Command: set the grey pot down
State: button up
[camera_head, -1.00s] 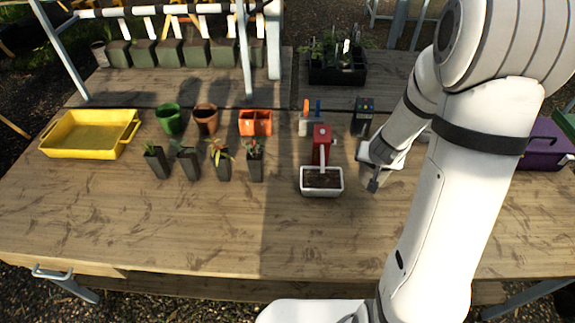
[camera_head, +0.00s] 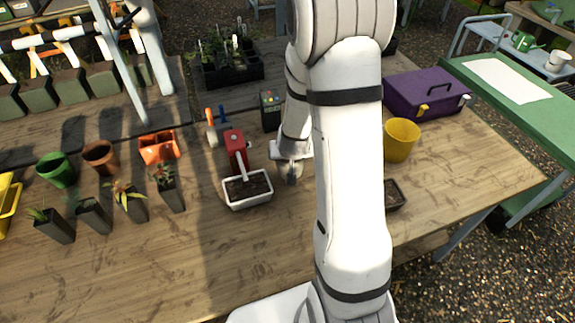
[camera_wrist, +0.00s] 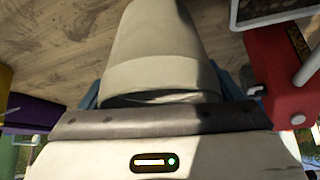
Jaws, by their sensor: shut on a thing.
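The grey pot (camera_wrist: 155,45) fills the middle of the wrist view, lying lengthwise away from my gripper, its rim close to the palm. Blue fingers of my gripper (camera_wrist: 162,92) show at both sides of the rim, shut on the pot. In the head view my gripper (camera_head: 291,160) is low over the wooden table, right of the red tool, and a small grey part of the pot (camera_head: 292,174) shows below it. My arm hides the rest. Whether the pot touches the table cannot be told.
A white soil tray (camera_head: 248,203) and red device (camera_head: 237,147) stand close left of my gripper. A yellow pot (camera_head: 402,139), purple toolbox (camera_head: 426,92) and dark tray (camera_head: 396,207) are right of my arm. Several seedling pots stand left. The front table is clear.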

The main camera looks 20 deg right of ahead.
jog(key=shift+f, duration=1.6)
jog(key=shift+f+b, duration=0.15)
jog(key=shift+b, duration=0.15)
jog(key=o, duration=0.8)
